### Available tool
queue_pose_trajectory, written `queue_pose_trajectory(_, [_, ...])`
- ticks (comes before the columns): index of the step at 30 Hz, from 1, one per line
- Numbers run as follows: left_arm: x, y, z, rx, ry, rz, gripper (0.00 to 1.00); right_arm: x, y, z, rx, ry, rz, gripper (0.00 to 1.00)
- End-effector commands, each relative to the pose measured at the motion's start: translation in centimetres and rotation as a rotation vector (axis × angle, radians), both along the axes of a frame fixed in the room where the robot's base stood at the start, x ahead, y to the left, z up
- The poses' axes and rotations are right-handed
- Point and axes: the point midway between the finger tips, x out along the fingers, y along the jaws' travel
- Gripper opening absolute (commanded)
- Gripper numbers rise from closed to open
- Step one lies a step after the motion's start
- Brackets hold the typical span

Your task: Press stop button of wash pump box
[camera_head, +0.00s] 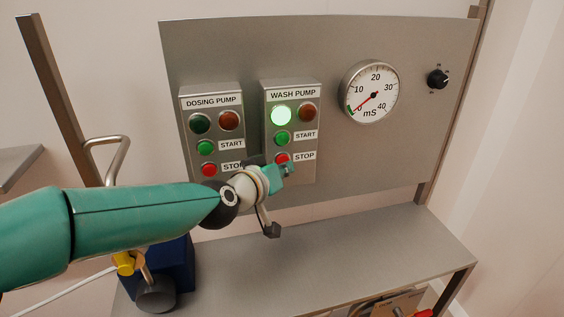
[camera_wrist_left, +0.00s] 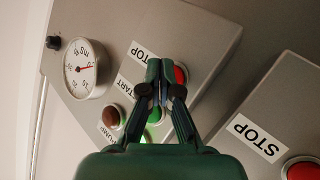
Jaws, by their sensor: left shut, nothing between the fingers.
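The wash pump box (camera_head: 293,97) is a grey box on the upright panel. Its green lamp (camera_head: 281,115) is lit and its red lamp (camera_head: 307,112) looks dark. Below are the green start button (camera_head: 282,138) and the red stop button (camera_head: 282,158). My left gripper (camera_head: 286,170) is just below the stop button in the head view and overlaps its lower edge. In the left wrist view the fingertips (camera_wrist_left: 160,68) are together and empty, and the red stop button (camera_wrist_left: 181,75) shows partly hidden beside them. I cannot tell whether they touch it. My right gripper is not in view.
The dosing pump box (camera_head: 212,101) is to the left, with its own red stop button (camera_wrist_left: 302,170). A round mS gauge (camera_head: 371,92) and a black knob (camera_head: 437,79) are to the right. A grey shelf (camera_head: 350,243) lies below.

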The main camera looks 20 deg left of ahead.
Motion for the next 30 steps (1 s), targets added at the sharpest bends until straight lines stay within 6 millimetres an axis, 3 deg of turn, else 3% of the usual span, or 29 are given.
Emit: queue_pose_trajectory(30, [0.69, 0.55, 0.04, -0.001, -0.001, 0.002, 0.00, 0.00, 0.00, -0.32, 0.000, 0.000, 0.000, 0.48])
